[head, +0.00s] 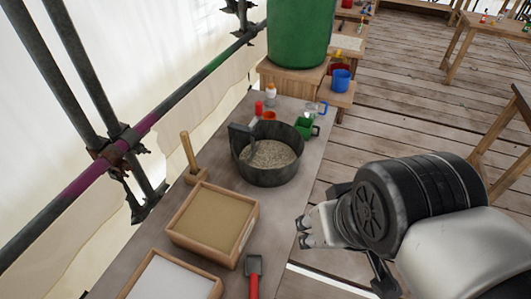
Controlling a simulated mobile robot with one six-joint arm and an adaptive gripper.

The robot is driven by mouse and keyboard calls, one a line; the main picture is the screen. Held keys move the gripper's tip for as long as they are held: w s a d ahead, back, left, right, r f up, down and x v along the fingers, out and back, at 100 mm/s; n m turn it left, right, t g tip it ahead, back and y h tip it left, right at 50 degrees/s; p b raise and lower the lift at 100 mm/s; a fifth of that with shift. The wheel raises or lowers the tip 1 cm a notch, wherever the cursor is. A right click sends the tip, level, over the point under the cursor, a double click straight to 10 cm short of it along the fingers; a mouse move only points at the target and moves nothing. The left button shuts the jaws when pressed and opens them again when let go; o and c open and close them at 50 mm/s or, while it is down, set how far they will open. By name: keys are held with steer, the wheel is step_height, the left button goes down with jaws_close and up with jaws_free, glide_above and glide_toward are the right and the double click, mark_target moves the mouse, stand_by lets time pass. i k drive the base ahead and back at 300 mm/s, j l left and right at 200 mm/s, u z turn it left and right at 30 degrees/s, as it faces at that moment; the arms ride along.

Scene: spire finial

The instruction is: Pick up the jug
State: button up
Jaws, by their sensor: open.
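A green handled vessel (303,127) stands on the grey bench just right of the dark round pan. A pale vessel with a blue handle (313,108) stands just behind it, partly hidden. Either could be the jug; at this size I cannot tell which. My gripper (304,231) is open and empty, beside the bench's right edge. It is well in front of both vessels and apart from them.
The round pan (270,176) holds grey grit and a tool. Red and orange items, a green barrel (300,35) and blue bucket (341,80) stand behind.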

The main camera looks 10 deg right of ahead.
mark_target(316, 107)
steer(key=i+l+u, duration=0.1)
steer(key=i+l, duration=0.2)
steer(key=l, duration=0.15)
steer(key=i+l+u, duration=0.1)
steer(key=i+l, duration=0.15)
steer(key=l, duration=0.2)
steer(key=i+l+u, duration=0.1)
steer(key=i+l, duration=0.15)
steer(key=l, duration=0.2)
steer(key=i+l+u, duration=0.1)
steer(key=i+l, duration=0.15)
steer(key=l, duration=0.25)
steer(key=i+l+u, duration=0.1)
steer(key=i+l, duration=0.15)
steer(key=l, duration=0.25)
steer(key=i+l+u, duration=0.1)
steer(key=l, duration=0.45)
steer(key=i+l+u, duration=0.1)
steer(key=i+l, duration=0.2)
steer(key=l, duration=0.25)
steer(key=i+l+u, duration=0.1)
steer(key=l, duration=0.45)
